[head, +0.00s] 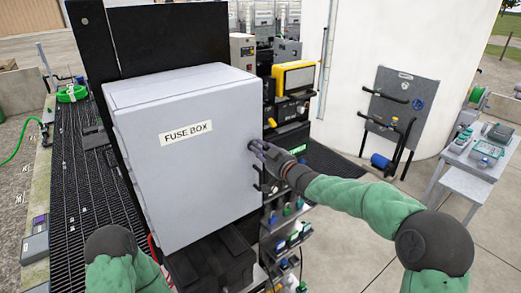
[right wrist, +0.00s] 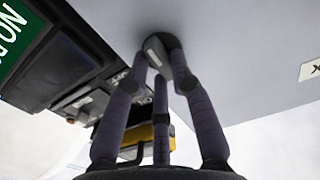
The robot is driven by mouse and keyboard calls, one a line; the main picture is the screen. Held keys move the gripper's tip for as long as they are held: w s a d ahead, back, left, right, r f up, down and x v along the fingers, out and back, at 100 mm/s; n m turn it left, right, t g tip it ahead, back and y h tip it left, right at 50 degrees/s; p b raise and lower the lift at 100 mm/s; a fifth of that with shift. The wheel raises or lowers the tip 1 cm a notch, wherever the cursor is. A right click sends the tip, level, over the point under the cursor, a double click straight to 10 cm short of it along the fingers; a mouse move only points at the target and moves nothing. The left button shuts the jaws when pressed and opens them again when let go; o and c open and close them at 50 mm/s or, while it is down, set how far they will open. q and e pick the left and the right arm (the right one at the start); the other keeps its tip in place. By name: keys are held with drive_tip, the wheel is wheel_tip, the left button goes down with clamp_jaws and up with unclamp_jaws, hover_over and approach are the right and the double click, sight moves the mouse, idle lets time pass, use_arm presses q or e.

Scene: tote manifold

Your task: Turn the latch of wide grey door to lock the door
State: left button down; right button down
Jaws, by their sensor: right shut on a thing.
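The wide grey door (head: 190,165) is the front of a large grey box labelled FUSE BOX, and it sits flush with the box. Its latch (right wrist: 157,52) is a small grey knob near the door's right edge. My right gripper (head: 257,147) reaches in from the right and is shut on the latch. In the right wrist view the fingers of the gripper (right wrist: 160,68) close around the latch from both sides, against the door face. In the head view the fingers cover most of the latch. My left gripper is out of view; only part of that arm shows at the lower left.
A black panel (head: 150,38) stands behind the box. A rack with a yellow-framed device (head: 294,77) stands just right of the door. A grey board (head: 402,100) leans on the white tank (head: 395,35), and a small table (head: 475,160) stands far right. Open floor lies at lower right.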

drive_tip(key=n+b, duration=0.4)
drive_tip(key=b, duration=0.1)
drive_tip(key=shift+s+a+f, duration=0.1)
drive_tip(key=n+b, duration=0.2)
drive_tip(key=n, duration=0.2)
drive_tip(key=shift+a+b, duration=0.1)
drive_tip(key=shift+b, duration=0.25)
drive_tip(key=n+b, duration=0.3)
drive_tip(key=n, duration=0.2)
drive_tip(key=shift+s+a, duration=0.1)
drive_tip(key=n+b, duration=0.2)
drive_tip(key=n, duration=0.2)
drive_tip(key=shift+a+n, duration=0.1)
drive_tip(key=shift+n, duration=0.2)
drive_tip(key=shift+s+n, duration=0.1)
drive_tip(key=shift+n, duration=0.2)
drive_tip(key=c, duration=1.1)
unclamp_jaws()
drive_tip(key=shift+o, duration=0.2)
drive_tip(key=v, duration=1.2)
